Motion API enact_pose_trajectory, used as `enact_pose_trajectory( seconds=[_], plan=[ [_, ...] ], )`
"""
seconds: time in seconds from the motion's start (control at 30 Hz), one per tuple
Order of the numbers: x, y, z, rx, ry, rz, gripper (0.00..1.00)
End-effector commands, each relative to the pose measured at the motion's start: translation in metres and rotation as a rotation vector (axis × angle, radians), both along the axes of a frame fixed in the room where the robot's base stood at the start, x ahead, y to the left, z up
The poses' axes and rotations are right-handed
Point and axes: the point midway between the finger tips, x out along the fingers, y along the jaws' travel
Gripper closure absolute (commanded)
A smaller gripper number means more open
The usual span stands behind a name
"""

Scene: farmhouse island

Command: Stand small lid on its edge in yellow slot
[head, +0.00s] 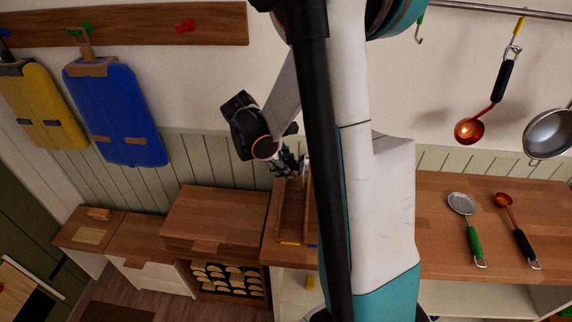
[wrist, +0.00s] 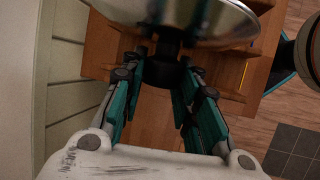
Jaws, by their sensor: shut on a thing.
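The small lid (wrist: 190,18) is a shiny silver disc with a black knob (wrist: 163,70), at the top of the wrist view. My gripper (wrist: 160,78) is shut on that knob, one teal finger on each side. In the head view my gripper (head: 288,163) is above the wooden rack (head: 293,208), and the lid (head: 305,168) shows as a thin pale sliver, partly hidden by my arm. The rack's front edge carries a yellow mark (head: 289,243) with a blue mark (head: 311,245) to its right. I cannot tell whether the lid touches the rack.
A wooden counter (head: 430,205) runs right of my arm, with a green-handled skimmer (head: 463,205) and a black-handled ladle (head: 505,202) on it. A raised wooden box (head: 215,215) stands left of the rack. Utensils hang from a rail (head: 490,8). My arm hides the rack's right part.

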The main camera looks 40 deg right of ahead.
Motion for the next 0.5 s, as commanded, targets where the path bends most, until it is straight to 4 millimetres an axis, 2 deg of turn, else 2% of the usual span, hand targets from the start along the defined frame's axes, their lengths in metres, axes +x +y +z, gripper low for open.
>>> enact_pose_trajectory(
  seconds=[0.23, 0.5],
  plan=[
    [0.0, 0.001, 0.0, -0.002, -0.002, -0.002, 1.0],
    [0.0, 0.001, -0.016, -0.002, -0.002, -0.002, 1.0]
  ],
)
